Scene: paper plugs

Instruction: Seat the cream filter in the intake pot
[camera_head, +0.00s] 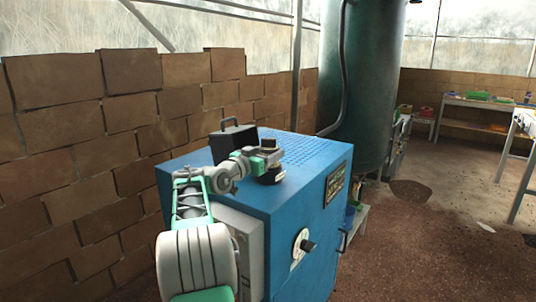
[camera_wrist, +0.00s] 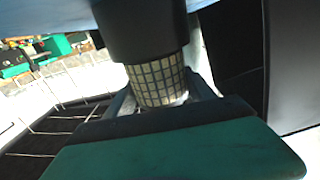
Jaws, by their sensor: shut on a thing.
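The cream filter (camera_wrist: 160,84) is a short cylinder with a dark grid, between my gripper's fingers in the wrist view. My gripper (camera_head: 266,158) is shut on it, just over the intake pot (camera_head: 271,178). The pot is a small dark cylinder on the blue cabinet's top; in the wrist view, where the picture is upside down, the dark pot (camera_wrist: 140,30) meets the filter. The pot's rim covers the filter's far end. I cannot tell how deep it sits inside. In the head view my gripper mostly hides the filter.
The blue cabinet (camera_head: 290,210) has a dial and a handle on its front. A black box (camera_head: 233,142) stands on its top, close behind my gripper. A brick wall (camera_head: 60,150) runs along the left, and a large green tank (camera_head: 365,80) stands behind. Open floor lies right.

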